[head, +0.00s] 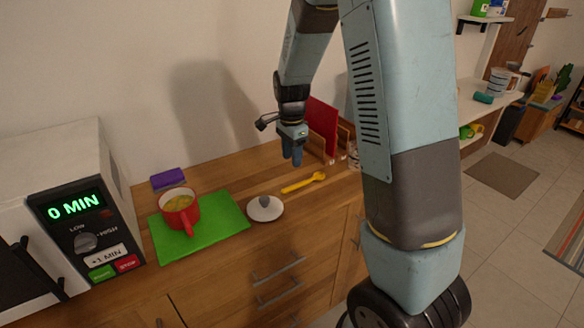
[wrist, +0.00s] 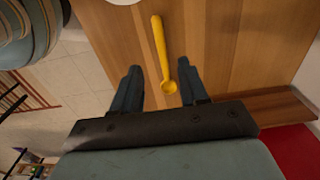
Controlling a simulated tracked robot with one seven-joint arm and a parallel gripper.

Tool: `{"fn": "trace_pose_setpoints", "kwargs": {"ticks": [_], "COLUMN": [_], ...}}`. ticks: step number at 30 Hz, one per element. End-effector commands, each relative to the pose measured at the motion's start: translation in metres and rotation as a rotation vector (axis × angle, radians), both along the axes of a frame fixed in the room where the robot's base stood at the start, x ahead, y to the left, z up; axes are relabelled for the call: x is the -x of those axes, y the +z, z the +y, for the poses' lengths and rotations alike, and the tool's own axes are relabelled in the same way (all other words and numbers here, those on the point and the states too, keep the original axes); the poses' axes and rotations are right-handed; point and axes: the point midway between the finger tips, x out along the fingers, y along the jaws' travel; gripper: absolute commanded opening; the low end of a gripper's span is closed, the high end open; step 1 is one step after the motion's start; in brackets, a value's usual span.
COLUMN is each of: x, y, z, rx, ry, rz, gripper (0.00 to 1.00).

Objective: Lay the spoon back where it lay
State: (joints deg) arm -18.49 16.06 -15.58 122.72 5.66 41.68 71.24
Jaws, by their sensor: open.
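A yellow spoon (head: 303,183) lies on the wooden counter, between the white lid and the rack with red boards. My gripper (head: 292,158) hangs above the counter, behind and a little left of the spoon's bowl end in the head view. In the wrist view the spoon (wrist: 160,52) lies below, its bowl toward my gripper (wrist: 160,78) and its handle pointing away. The two fingers are apart with nothing held between them. The spoon appears apart from the fingers and flat on the wood.
A red mug (head: 180,211) with yellow contents stands on a green mat (head: 228,214). A white lid with a grey knob (head: 265,208) sits right of the mat. A purple block (head: 168,179) lies behind. A microwave (head: 88,222) stands left, and a rack with red boards (head: 322,125) stands at right.

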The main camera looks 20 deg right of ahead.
Motion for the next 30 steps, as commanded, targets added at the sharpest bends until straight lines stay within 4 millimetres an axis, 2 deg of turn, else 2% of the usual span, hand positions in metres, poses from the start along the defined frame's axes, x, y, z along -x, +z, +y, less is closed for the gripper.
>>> {"fn": "trace_pose_setpoints", "kwargs": {"ticks": [8,11,21,30], "x": [0.005,0.014,0.077,0.144], "y": [0.023,0.041,0.121,0.174], "z": [-0.001,-0.004,-0.019,-0.031], "rx": [-0.006,-0.020,-0.037,0.024], "ry": [0.022,0.078,0.410,0.710], "rz": [-0.009,-0.033,-0.166,-0.287], "gripper": [0.43,0.43,0.43,0.43]}}
